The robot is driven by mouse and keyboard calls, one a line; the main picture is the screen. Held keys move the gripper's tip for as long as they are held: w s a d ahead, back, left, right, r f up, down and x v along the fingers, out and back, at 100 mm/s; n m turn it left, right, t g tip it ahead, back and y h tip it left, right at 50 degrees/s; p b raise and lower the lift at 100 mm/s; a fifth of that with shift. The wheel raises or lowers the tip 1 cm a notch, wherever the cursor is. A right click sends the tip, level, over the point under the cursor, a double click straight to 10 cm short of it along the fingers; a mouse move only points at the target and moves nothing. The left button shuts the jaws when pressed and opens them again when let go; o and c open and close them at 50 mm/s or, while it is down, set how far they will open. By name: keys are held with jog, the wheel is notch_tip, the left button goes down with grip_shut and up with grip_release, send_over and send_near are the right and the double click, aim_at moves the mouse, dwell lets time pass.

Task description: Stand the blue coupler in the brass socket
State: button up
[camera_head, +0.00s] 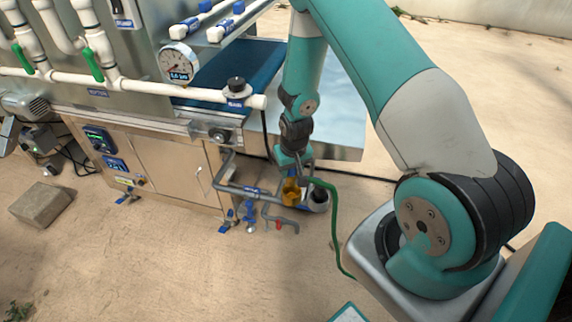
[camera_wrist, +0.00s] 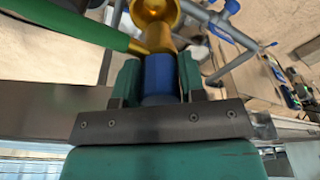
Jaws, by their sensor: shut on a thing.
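The blue coupler (camera_wrist: 158,76) sits between the two teal fingers of my gripper (camera_wrist: 159,78) in the wrist view, and the gripper is shut on it. The brass socket (camera_wrist: 155,12) shows just beyond the coupler, with a brass neck lined up with the coupler's far end. I cannot tell whether they touch. In the head view my gripper (camera_head: 295,160) hangs directly above the brass socket (camera_head: 291,191), beside the machine. A green hose (camera_wrist: 70,22) runs to the brass neck in the wrist view.
Grey pipes (camera_head: 240,190) with blue fittings stick out from the machine cabinet (camera_head: 165,165) left of the socket. The green hose (camera_head: 333,225) hangs to the right. Open floor lies in front.

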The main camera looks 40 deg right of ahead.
aim_at(292, 183)
notch_tip(292, 183, down, 4)
jog(key=b, duration=0.2)
jog(key=shift+d+b, duration=0.15)
jog(key=shift+b, duration=0.25)
jog(key=shift+f+b, duration=0.55)
jog(key=shift+f, duration=0.15)
jog(key=shift+s+f+b, duration=0.1)
jog(key=shift+f+b, duration=0.3)
jog(key=shift+f, duration=0.25)
dwell(0.6)
jog(key=o, duration=0.7)
jog(key=shift+o, duration=0.2)
jog(key=shift+r, duration=0.1)
jog(key=shift+s+a+r+p, duration=0.1)
jog(key=shift+s+r+p, duration=0.15)
jog(key=shift+r+p, duration=1.4)
jog(key=shift+s+a+r+p, duration=0.1)
jog(key=shift+s+r+p, duration=0.2)
jog(key=shift+r+p, duration=1.35)
jog(key=shift+s+a+r+p, duration=0.1)
jog(key=shift+s+r+p, duration=0.15)
jog(key=shift+r+p, duration=1.35)
jog(key=shift+r+b, duration=0.5)
